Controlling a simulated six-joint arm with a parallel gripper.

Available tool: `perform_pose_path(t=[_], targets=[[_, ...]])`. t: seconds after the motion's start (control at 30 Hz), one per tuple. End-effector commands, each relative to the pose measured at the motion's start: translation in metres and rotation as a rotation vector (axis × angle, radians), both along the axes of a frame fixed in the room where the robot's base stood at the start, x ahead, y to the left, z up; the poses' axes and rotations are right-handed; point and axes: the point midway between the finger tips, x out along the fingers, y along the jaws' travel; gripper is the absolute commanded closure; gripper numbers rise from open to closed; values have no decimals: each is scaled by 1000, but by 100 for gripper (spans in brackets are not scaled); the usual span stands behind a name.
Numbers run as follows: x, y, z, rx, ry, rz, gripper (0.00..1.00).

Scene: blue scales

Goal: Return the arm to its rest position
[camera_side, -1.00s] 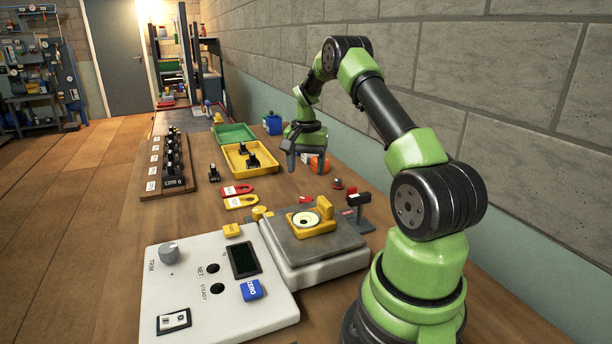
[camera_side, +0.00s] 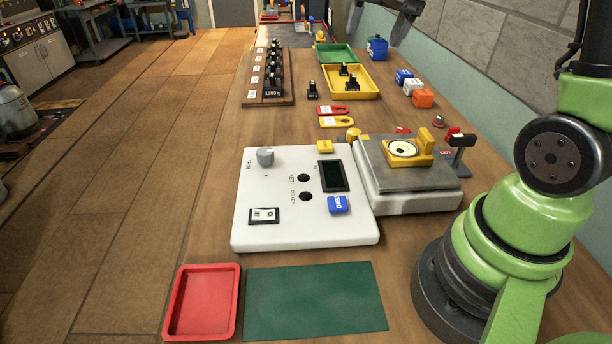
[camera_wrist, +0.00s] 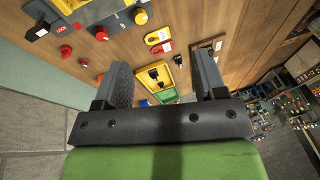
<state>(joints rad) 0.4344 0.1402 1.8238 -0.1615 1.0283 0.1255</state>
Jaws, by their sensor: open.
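My gripper (camera_side: 390,14) shows at the top edge of the side view, partly cut off, above the far part of the bench. In the wrist view its two dark fingers (camera_wrist: 163,72) are wide apart with nothing held between them. My green arm stands at the right of the side view, its upper links out of frame. The scale (camera_side: 415,190) has a grey plate bearing a yellow holder (camera_side: 424,156) with a round dial. Its white control panel (camera_side: 290,226) lies to the left.
Yellow (camera_side: 367,94) and green (camera_side: 329,53) trays lie further back. A red tray (camera_side: 204,300) and green mat (camera_side: 314,301) lie in front. A wall borders the right.

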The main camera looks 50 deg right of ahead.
Motion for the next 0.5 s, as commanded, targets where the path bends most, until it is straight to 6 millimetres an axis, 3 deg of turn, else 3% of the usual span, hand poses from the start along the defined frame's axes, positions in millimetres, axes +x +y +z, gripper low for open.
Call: perform_pose_path(t=[0.03,0.2,0.33,0.5], targets=[[-11,23,13,-12,-39,60,35],[-55,82,33,-30,-153,240,35],[-92,114,35,-36,-237,366,35],[-127,136,28,-36,-315,480,35]])
